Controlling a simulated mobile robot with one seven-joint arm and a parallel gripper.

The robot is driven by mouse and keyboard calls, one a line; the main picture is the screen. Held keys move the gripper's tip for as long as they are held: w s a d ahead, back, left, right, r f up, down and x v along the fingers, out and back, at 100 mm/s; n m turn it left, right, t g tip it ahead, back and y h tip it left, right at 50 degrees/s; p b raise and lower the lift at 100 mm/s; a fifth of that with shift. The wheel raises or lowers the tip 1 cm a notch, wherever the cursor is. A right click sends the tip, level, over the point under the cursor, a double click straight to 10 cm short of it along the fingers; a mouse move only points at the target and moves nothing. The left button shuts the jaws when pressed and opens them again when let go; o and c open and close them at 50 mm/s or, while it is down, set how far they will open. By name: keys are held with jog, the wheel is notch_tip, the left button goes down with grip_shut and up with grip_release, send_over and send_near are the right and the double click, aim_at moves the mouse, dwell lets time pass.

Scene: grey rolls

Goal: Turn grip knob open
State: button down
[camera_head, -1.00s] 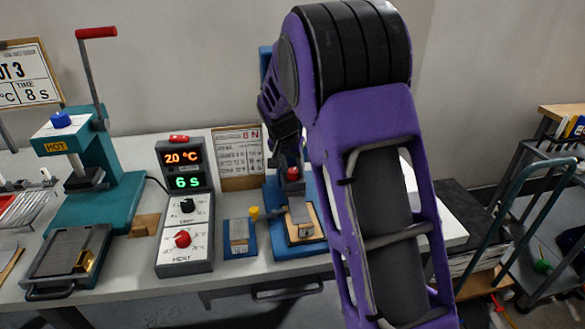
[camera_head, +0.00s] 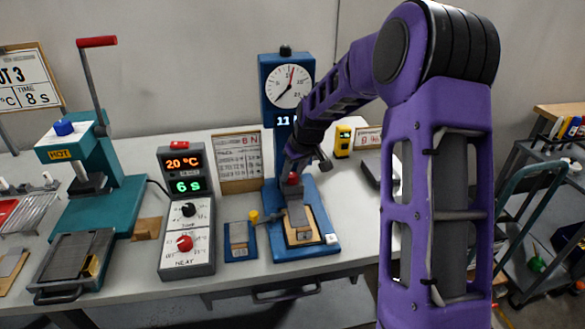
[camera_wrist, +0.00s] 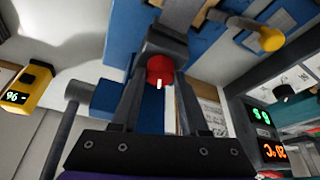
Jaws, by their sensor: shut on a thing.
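A blue tester (camera_head: 270,85) with a round dial and a lit display stands on the bench. A red grip knob (camera_head: 293,179) sits at its lower part, above a grey strip on a wooden block. My gripper (camera_head: 295,168) reaches it from above. In the wrist view the red knob (camera_wrist: 160,69) with a white mark lies between the tips of my two dark fingers (camera_wrist: 160,82), which are shut on it. A grey block (camera_wrist: 165,42) is right behind the knob. The finger contacts are small and partly hidden.
A control box (camera_head: 187,235) with two knobs and displays stands left of the tester. A small blue block with a yellow knob (camera_head: 254,217) is between them. A teal press (camera_head: 110,190) is further left. A yellow meter (camera_head: 343,141) is behind right.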

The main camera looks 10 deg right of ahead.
jog(key=n+p, duration=0.1)
jog(key=n, duration=0.1)
jog(key=n+y, duration=0.1)
jog(key=n, duration=0.1)
jog(key=shift+d+n+g+y+p, duration=0.1)
jog(key=shift+n+g+y+p, duration=0.2)
jog(key=shift+g+p, duration=0.1)
dwell(0.4)
jog(key=shift+c, duration=2)
grip_release()
jog(key=p+v, duration=0.1)
jog(key=v, duration=1.6)
jog(key=shift+w+r, duration=0.15)
jog(key=shift+r, duration=0.1)
jog(key=shift+d, duration=0.1)
